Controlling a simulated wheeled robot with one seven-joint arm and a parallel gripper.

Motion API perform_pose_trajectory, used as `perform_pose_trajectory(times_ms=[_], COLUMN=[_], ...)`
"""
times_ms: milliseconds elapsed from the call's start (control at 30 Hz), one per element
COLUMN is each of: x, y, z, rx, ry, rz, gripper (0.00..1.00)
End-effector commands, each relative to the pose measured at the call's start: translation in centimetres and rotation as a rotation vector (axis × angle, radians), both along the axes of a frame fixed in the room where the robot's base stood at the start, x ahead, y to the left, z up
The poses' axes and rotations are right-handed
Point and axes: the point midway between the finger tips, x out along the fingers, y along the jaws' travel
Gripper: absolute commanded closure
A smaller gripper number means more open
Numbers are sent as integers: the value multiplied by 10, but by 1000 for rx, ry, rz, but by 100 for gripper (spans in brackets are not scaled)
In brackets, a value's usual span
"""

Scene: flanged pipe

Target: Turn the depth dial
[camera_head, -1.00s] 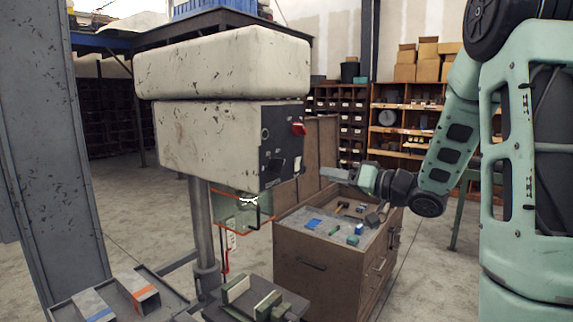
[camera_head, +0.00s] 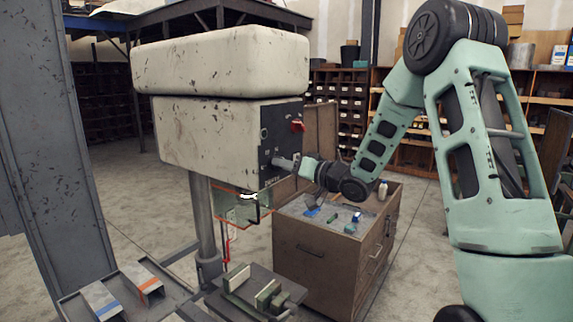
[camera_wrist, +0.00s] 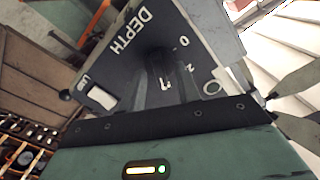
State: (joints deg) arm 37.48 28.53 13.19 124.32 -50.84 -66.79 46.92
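The depth dial (camera_wrist: 158,62) is a dark round knob on the black control panel, under the word DEPTH and beside printed numerals. It shows in the wrist view, partly hidden by my gripper. The panel (camera_head: 266,146) is on the right front of the cream drill-press head (camera_head: 215,145). My gripper (camera_head: 283,162) reaches in from the right, and its tips are at or very close to the panel at the dial. In the wrist view the fingers blend with the dark dial, so I cannot tell whether they are around it or touching it.
A red switch (camera_head: 298,126) sits above my gripper on the panel. A pale rocker switch (camera_wrist: 102,97) is beside the dial. A drawer cabinet (camera_head: 315,255) with small items on top stands below my arm. The drill vise (camera_head: 255,290) is below the head.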

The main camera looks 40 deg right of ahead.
Motion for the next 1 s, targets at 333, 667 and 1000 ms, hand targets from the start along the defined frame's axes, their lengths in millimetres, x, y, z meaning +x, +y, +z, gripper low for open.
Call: perform_pose_trajectory(times_ms=[333, 667, 1000], x=[0, 0, -1], y=[0, 0, 1], z=[0, -2, -6], rx=[0, -42, -258], ry=[0, -15, -96], rz=[0, 0, 1], gripper=[100, 100, 100])
